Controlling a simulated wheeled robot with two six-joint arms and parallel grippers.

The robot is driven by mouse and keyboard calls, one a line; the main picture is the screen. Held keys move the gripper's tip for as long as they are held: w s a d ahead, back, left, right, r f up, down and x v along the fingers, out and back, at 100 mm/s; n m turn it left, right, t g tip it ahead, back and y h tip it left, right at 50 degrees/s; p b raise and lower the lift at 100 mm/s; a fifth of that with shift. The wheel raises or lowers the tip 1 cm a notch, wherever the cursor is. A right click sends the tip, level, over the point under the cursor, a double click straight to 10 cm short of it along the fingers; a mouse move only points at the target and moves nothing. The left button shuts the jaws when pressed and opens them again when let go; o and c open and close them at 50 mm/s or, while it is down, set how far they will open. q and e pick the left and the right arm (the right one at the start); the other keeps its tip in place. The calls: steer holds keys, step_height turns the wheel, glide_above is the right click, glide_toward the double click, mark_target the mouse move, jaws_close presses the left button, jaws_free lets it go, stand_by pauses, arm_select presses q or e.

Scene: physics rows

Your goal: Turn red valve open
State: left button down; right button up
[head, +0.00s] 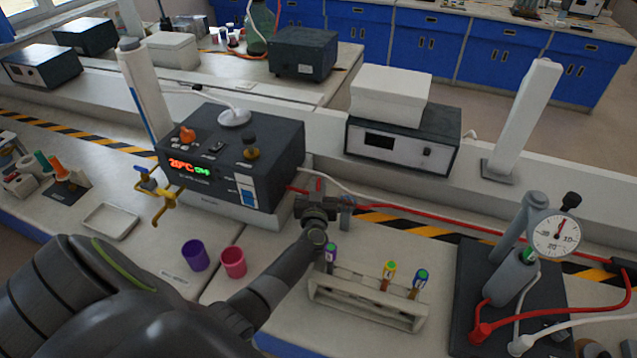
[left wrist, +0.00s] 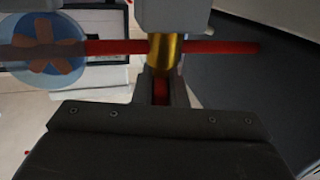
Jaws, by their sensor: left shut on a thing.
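My left gripper (head: 318,208) reaches in from the lower left to the red tubing line beside the dark heater box. In the left wrist view, its jaws (left wrist: 161,92) are shut on the red valve handle (left wrist: 161,88), of which only a small red part shows between the fingers. A brass valve body (left wrist: 165,50) sits just beyond the fingertips, in line with a red tube (left wrist: 215,47). In the head view the gripper mostly hides the valve, and I cannot tell the handle's angle. My right gripper is not in view.
The heater box (head: 235,150) stands left of the gripper. A test tube rack (head: 365,303) with several tubes is close in front. Purple (head: 195,255) and pink (head: 233,262) cups stand to the left. A gauge (head: 556,236) on a dark base is at the right.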

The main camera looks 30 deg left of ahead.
mark_target(318, 185)
arm_select(q)
steer(key=c, duration=1.5)
jaws_free()
steer(key=shift+o, duration=0.2)
step_height(318, 185, up, 10)
steer(key=p, duration=0.5)
steer(key=shift+p, duration=0.35)
